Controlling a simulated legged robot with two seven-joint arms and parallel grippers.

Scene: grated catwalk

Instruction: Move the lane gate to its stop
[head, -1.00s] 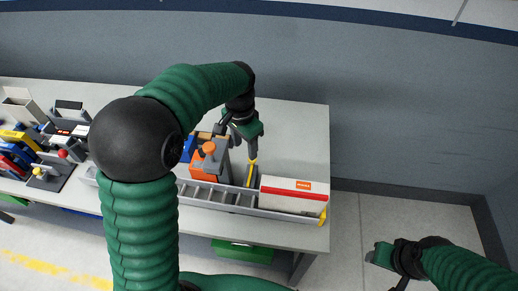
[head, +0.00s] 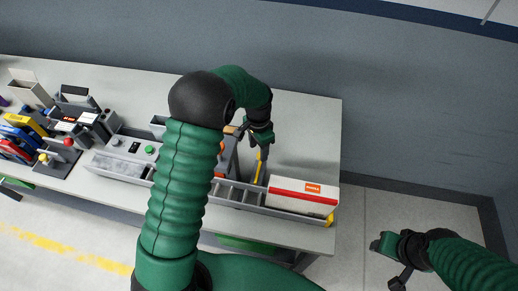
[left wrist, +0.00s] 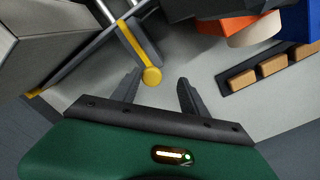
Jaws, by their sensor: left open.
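The lane gate is a yellow bar (head: 259,168) standing across the grey slotted lane (head: 236,192), just left of a white and red box (head: 290,192). In the left wrist view the gate (left wrist: 142,45) ends in a round yellow knob (left wrist: 152,76). My left gripper (left wrist: 159,77) is open, with the knob between its fingertips; I see no finger closed on it. In the head view my left gripper (head: 261,142) is at the gate's top end. My right gripper (head: 382,244) hangs off the table at the lower right, and its jaws are unclear.
My left arm hides part of the lane and most of an orange block, which shows in the left wrist view (left wrist: 240,24). A grey panel with a green button (head: 150,150) and several devices fill the table's left. The table's back right (head: 310,120) is clear.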

